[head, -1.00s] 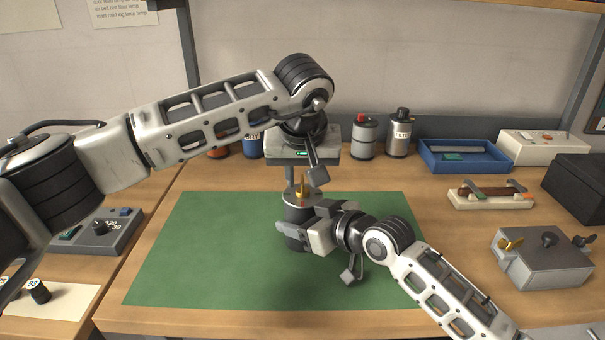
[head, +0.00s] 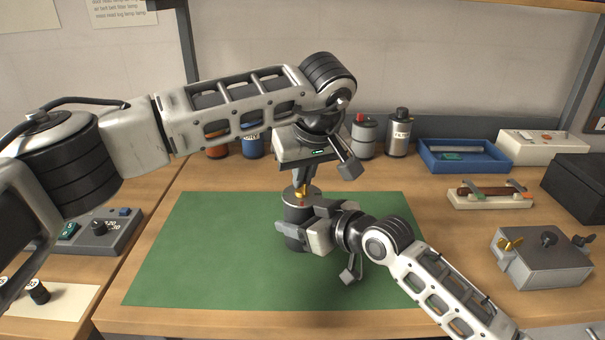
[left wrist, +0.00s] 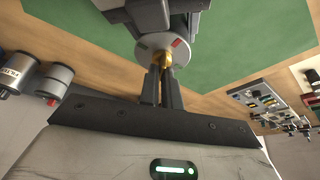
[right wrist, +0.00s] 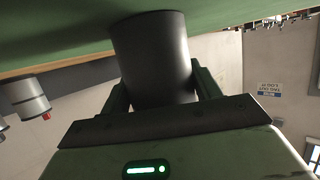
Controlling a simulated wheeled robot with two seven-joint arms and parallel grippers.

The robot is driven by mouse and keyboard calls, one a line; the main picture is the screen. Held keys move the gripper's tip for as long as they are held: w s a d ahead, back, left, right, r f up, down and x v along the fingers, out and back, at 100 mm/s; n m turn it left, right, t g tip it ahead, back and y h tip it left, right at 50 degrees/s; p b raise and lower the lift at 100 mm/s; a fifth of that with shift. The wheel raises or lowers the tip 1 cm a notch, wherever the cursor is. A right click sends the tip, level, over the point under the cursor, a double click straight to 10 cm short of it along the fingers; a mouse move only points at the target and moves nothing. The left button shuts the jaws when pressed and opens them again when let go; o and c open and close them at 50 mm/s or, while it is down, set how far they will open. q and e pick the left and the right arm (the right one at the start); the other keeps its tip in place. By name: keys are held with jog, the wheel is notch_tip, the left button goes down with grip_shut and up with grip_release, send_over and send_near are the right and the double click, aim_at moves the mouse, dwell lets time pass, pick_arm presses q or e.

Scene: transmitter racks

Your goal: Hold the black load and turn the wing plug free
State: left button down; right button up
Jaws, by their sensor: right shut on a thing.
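The black load (head: 296,238) is a dark cylinder standing upright on the green mat. My right gripper (head: 306,233) is shut on it from the right; the right wrist view also shows the load (right wrist: 153,60) between the fingers. The brass wing plug (head: 301,192) sits on top of the load. In the left wrist view the plug (left wrist: 163,60) is above a pale disc (left wrist: 177,48) with red and green marks. My left gripper (left wrist: 161,75) points down at the plug, its fingertips close together around it. A narrow gap shows between the fingers, but whether they press on the plug is unclear.
The green mat (head: 190,250) is otherwise clear. Behind are canisters (head: 398,135) and a blue tray (head: 462,156). At right are a grey box with brass wing fittings (head: 543,262) and a black box (head: 580,185). A grey control box (head: 95,240) is at left.

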pick_arm(q)
jog(key=n+y, duration=0.1)
jog(key=n, duration=0.1)
jog(key=n+g+y, duration=0.1)
jog(key=n, duration=0.2)
jog(key=shift+w+d+n, duration=0.1)
jog(key=shift+d+n, duration=0.05)
jog(key=shift+n, duration=0.15)
jog(key=n, duration=0.2)
jog(key=n+g, duration=0.1)
jog(key=n, duration=0.1)
jog(key=shift+w+n+g+y, duration=0.1)
jog(key=shift+n+g+y, duration=0.2)
jog(key=shift+y, duration=0.1)
